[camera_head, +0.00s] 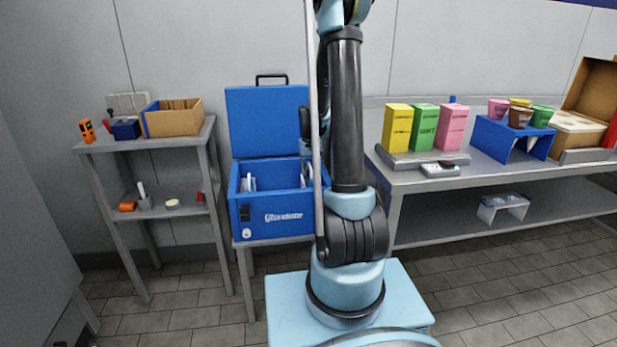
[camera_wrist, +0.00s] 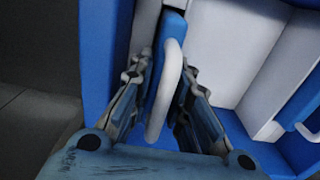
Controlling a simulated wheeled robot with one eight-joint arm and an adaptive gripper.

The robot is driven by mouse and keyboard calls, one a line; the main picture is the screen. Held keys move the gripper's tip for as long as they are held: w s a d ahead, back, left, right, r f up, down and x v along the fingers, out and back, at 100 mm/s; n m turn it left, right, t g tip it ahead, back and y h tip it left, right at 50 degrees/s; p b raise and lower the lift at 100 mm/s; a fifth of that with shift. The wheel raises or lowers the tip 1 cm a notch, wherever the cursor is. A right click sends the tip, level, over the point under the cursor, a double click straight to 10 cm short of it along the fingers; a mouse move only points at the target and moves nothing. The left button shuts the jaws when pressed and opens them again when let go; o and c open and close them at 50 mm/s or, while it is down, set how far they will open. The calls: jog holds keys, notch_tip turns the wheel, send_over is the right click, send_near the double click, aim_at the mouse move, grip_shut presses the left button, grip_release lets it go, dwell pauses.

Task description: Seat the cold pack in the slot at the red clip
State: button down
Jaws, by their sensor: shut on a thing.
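My gripper (camera_wrist: 163,78) is shut on a cold pack, with one ribbed finger on each side of its white loop handle (camera_wrist: 168,90). The pack's blue body shows beside and above the handle; its lower part is hidden. The pack stands against the inner blue wall of an open cooler box with white inner panels (camera_wrist: 215,45). In the head view, the blue cooler box (camera_head: 275,222) has its lid up, and my arm hides the gripper and the box's right side. I cannot make out the red clip or the slot in either view.
Another blue piece with a white handle (camera_wrist: 309,133) sits at the right in the wrist view. The cooler's raised lid (camera_head: 265,120) stands behind the opening. A left shelf (camera_head: 150,146) holds a cardboard box (camera_head: 172,122); a right bench (camera_head: 480,172) holds colored cartons and cups.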

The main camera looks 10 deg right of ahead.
jog(key=shift+f, duration=0.6)
jog(key=c, duration=1.8)
grip_release()
jog(key=shift+r, duration=0.15)
